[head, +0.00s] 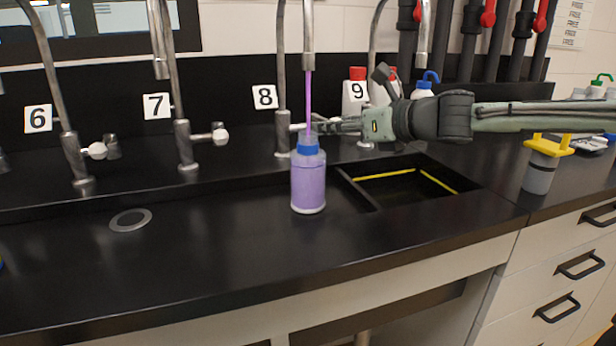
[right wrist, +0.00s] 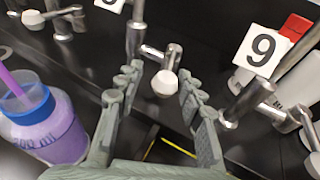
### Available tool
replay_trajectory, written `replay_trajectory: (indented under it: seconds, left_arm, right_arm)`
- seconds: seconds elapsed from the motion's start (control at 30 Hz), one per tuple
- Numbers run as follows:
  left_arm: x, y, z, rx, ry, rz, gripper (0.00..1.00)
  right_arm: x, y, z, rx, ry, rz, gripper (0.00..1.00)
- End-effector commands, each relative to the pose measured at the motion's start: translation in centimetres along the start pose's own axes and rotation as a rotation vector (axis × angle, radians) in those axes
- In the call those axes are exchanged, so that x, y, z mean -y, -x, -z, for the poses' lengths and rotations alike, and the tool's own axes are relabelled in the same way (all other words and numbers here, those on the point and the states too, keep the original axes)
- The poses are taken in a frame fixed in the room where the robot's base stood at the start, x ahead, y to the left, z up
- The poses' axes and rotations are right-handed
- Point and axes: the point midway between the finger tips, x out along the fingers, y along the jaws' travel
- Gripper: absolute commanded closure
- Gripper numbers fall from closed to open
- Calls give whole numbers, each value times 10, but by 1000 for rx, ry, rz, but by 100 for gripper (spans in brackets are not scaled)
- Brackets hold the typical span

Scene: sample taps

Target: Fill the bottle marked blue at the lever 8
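The bottle with a blue collar (head: 309,180) stands upright under the spout of tap 8 (head: 308,35). A purple stream (head: 308,100) runs from the spout into it, and purple liquid fills most of it. The bottle also shows at the left of the right wrist view (right wrist: 50,130). My right gripper (head: 318,125) is at the lever of tap 8, behind the stream. In the right wrist view its fingers (right wrist: 150,90) are apart, with the lever's white knob (right wrist: 165,83) between them near the tips; touch cannot be told. My left gripper is not in view.
Taps 6 (head: 72,150) and 7 (head: 184,145) stand to the left. Red-capped bottles (head: 355,95) and a blue-topped bottle (head: 423,90) stand behind my right arm. A sunken basin (head: 385,190) lies right of the bottle.

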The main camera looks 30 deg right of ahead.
Motion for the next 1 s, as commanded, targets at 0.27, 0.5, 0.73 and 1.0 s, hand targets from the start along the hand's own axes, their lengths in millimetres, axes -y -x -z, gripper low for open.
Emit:
replay_trajectory:
  seconds: [0.27, 0.5, 0.73, 1.0]
  left_arm:
    - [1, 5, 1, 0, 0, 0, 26]
    - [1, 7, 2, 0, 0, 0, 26]
    - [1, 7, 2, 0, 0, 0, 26]
    - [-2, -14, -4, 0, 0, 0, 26]
  right_arm:
    - [-10, -1, -2, -1, 0, -4, 62]
    - [-16, -2, -1, -1, 0, 1, 62]
    - [-10, -1, 0, 0, 2, 0, 62]
    - [-9, 26, 1, 2, 7, 3, 62]
